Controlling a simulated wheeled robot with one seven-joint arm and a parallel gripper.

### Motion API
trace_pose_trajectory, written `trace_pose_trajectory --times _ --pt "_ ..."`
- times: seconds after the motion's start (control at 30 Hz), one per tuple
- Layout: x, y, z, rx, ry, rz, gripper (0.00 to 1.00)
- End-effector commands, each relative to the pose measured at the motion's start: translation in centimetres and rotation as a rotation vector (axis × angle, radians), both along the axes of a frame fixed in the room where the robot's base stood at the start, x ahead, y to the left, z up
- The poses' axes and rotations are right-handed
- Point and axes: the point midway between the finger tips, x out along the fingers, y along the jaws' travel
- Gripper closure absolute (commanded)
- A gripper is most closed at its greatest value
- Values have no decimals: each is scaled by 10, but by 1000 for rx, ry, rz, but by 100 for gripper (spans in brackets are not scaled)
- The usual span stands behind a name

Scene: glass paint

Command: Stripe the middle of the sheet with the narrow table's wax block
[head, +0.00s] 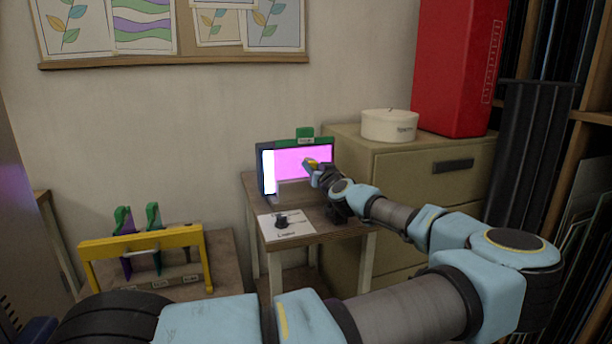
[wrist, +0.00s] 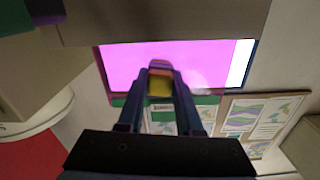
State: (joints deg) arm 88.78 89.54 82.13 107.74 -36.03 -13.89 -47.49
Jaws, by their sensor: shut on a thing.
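The sheet (head: 300,163) stands upright in a dark frame on the narrow table (head: 256,205). It glows magenta, with a white strip at its left end in the head view. It also shows in the wrist view (wrist: 125,65), with the white strip at the right. My gripper (head: 313,168) is in front of the sheet's right half in the head view. It is shut on a small yellow block (wrist: 160,86) with a darker purple and orange end. The block's end lies over the sheet in both views; I cannot tell whether it touches.
A card with a dark knob (head: 282,222) lies on the narrow table. A drawer cabinet (head: 400,175) with a white round tub (head: 389,126) and a red box (head: 455,65) stands close at right. A yellow rack (head: 145,243) holding green-handled tools stands at left.

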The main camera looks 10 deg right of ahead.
Motion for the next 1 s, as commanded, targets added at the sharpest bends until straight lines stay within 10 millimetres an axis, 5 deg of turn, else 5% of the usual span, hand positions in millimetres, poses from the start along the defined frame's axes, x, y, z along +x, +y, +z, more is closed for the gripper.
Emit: trace_pose_trajectory --times 1.0 --pt "10 -50 -1 -1 -1 0 100"
